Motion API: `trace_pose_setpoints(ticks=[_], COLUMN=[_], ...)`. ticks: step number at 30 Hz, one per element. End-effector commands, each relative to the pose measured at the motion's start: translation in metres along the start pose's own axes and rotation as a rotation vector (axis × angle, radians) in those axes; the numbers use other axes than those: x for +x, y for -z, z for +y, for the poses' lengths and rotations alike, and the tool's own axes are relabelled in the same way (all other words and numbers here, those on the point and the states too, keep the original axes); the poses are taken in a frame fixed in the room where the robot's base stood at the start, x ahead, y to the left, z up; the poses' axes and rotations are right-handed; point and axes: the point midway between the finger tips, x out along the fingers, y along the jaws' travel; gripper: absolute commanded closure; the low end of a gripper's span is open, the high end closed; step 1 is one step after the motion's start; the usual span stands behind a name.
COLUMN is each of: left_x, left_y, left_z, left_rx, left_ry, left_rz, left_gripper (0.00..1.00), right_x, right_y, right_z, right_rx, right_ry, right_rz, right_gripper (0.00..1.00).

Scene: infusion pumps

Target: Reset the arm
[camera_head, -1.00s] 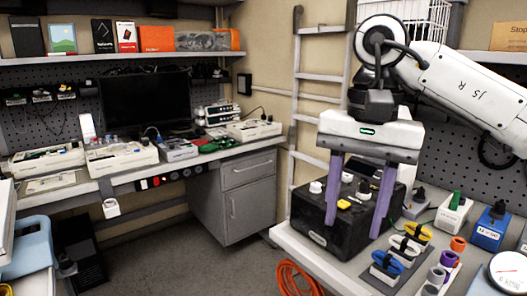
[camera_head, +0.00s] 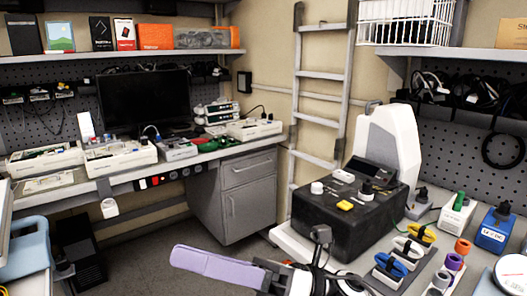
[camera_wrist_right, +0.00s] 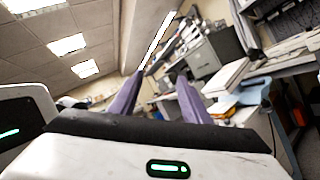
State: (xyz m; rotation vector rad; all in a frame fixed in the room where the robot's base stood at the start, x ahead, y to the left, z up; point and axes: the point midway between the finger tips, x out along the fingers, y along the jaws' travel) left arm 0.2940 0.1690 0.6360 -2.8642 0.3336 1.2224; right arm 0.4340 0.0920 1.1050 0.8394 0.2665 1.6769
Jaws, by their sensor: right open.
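My right gripper (camera_head: 190,260) is low in the middle of the head view, with a purple finger pointing left over the floor, in front of the right bench. In the right wrist view its two purple fingers (camera_wrist_right: 161,80) stand apart with nothing between them, so it is open and empty. The wrist camera looks out over the room and up at the ceiling. My left gripper is not in view.
A black box with knobs (camera_head: 335,222) stands on the right bench near my right wrist. Blue (camera_head: 391,265) and yellow (camera_head: 421,233) clips and a blue device (camera_head: 496,230) are beside it. A ladder (camera_head: 322,100) leans at the back. Floor (camera_head: 190,235) between benches is clear.

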Motion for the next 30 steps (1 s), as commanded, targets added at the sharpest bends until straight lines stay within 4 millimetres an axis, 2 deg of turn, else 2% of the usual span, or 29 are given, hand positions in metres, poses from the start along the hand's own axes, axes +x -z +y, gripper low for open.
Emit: trace_pose_setpoints(ticks=[1, 4, 7, 11, 15, 18, 20, 21, 24, 27, 30], left_x=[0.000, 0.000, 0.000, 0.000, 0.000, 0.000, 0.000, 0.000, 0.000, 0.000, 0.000], left_y=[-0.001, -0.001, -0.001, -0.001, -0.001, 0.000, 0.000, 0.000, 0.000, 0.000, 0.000], left_z=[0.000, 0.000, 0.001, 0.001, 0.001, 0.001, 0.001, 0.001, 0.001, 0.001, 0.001], left_rx=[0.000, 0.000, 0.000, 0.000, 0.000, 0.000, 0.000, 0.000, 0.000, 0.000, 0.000], left_ry=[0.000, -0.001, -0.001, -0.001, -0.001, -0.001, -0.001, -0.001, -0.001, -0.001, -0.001], left_rz=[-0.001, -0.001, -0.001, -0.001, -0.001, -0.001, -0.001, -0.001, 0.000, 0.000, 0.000], left_gripper=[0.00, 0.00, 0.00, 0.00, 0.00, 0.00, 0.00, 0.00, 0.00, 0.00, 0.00], right_x=[-0.015, -0.056, -0.113, -0.192, -0.268, -0.314, -0.338, -0.352, -0.381, -0.399, -0.408], right_y=[-0.003, -0.009, 0.004, 0.051, 0.123, 0.180, 0.215, 0.238, 0.289, 0.327, 0.349], right_z=[-0.014, -0.049, -0.088, -0.128, -0.149, -0.149, -0.145, -0.140, -0.125, -0.109, -0.098], right_rx=[0.154, 0.454, 0.756, 1.101, 1.403, 1.580, 1.673, 1.727, 1.841, 1.918, 1.959], right_ry=[0.040, 0.120, 0.196, 0.281, 0.352, 0.395, 0.418, 0.432, 0.461, 0.479, 0.491], right_rz=[-0.144, -0.424, -0.705, -1.043, -1.367, -1.582, -1.706, -1.786, -1.966, -2.104, -2.188], right_gripper=[0.57, 0.57, 0.57, 0.57, 0.57, 0.57, 0.57, 0.57, 0.57, 0.57, 0.57])
